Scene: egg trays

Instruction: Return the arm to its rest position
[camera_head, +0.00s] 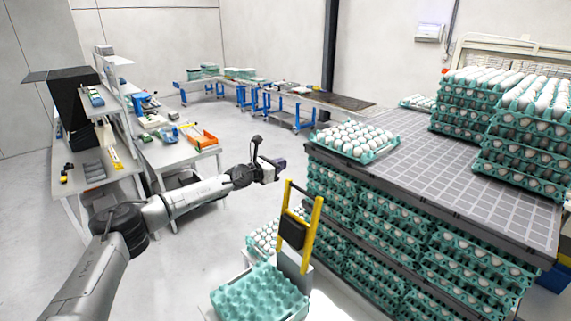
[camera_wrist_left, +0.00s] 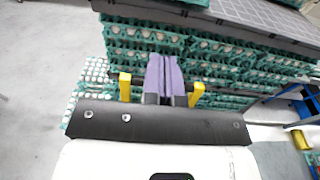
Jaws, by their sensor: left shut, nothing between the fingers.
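My left arm reaches in from the left in the head view. Its gripper (camera_head: 277,164) is held in the air, left of the stacked egg trays and apart from them. In the left wrist view the two purple fingers (camera_wrist_left: 166,78) are pressed together with nothing between them. Below and ahead of the gripper in the head view stands a yellow-framed stand (camera_head: 318,228) with a dark panel. It also shows in the left wrist view, behind the fingers (camera_wrist_left: 125,88). My right gripper shows in neither view.
An empty teal tray (camera_head: 258,292) lies at the front. A tray of white eggs (camera_head: 353,141) sits on the grey platform (camera_head: 430,170) at right, over several stacked full trays. Taller stacks (camera_head: 463,110) stand behind. Workbenches (camera_head: 180,152) stand at left. Open floor lies between.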

